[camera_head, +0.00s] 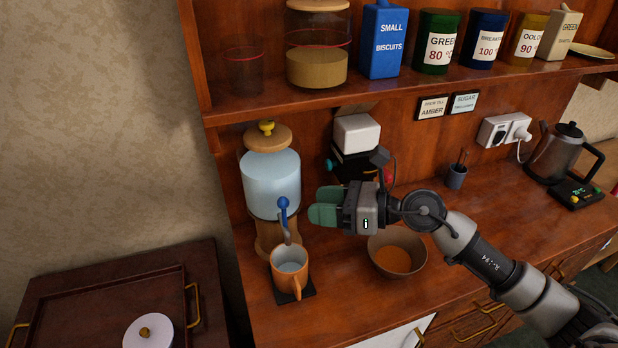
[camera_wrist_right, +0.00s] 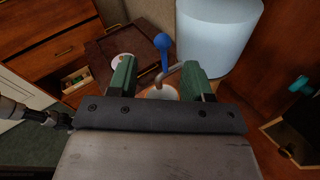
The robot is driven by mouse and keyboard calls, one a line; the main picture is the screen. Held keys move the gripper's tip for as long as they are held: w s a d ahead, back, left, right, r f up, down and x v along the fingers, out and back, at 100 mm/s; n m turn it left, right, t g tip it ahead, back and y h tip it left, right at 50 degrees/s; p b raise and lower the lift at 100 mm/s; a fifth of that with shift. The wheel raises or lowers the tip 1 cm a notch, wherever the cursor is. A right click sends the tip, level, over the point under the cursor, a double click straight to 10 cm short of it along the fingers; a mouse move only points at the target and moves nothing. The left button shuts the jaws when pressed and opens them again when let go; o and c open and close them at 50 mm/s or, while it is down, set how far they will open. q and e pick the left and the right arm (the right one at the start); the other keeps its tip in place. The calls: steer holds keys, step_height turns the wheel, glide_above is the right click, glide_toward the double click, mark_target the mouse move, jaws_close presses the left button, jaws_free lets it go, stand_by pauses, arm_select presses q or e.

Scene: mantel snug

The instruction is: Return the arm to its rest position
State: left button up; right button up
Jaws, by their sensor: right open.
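My right gripper (camera_head: 322,206) is in front of the wooden cabinet, just right of the glass water dispenser (camera_head: 270,185) and its blue-handled tap (camera_head: 284,210). Its green fingers are apart with nothing between them. In the right wrist view my right gripper (camera_wrist_right: 159,82) has its two green fingers spread, with the tap (camera_wrist_right: 162,55) and part of a cup (camera_wrist_right: 163,92) beyond them. The orange mug (camera_head: 289,268) stands upright on a dark mat under the tap, apart from the gripper. My left gripper is not in view.
A brown bowl (camera_head: 397,250) stands below my right forearm. A black and white device (camera_head: 356,140) is behind the gripper. The kettle (camera_head: 563,152) stands at the right. The upper shelf (camera_head: 400,90) holds several tins and jars. A tray (camera_head: 105,310) is at lower left.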

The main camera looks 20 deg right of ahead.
steer(key=s+d+f+m+t+h, duration=0.1)
steer(key=d+f+m+t+h, duration=0.3)
steer(key=m, duration=0.7)
steer(key=s+d+r+m+t+h, duration=0.1)
steer(key=s+m+t+h, duration=0.15)
steer(key=m+h, duration=0.65)
steer(key=s+d+f+m+t+h, duration=0.1)
steer(key=d+f+m+t+h, duration=0.15)
steer(key=m, duration=1.15)
steer(key=s+a+f+m+g+y, duration=0.1)
steer(key=s+a+f+m+g, duration=0.1)
steer(key=s+f+m+g, duration=1.15)
steer(key=s+f+n+g, duration=0.15)
steer(key=s+f, duration=0.25)
steer(key=f, duration=1)
steer(key=s+f+n, duration=0.2)
steer(key=s+f, duration=0.1)
steer(key=f, duration=1.2)
steer(key=s+d+f, duration=0.2)
steer(key=s+f, duration=1.2)
steer(key=s, duration=0.2)
steer(key=shift+d+f+n+g, duration=0.15)
steer(key=shift+f+n+g, duration=0.15)
steer(key=shift+g, duration=0.1)
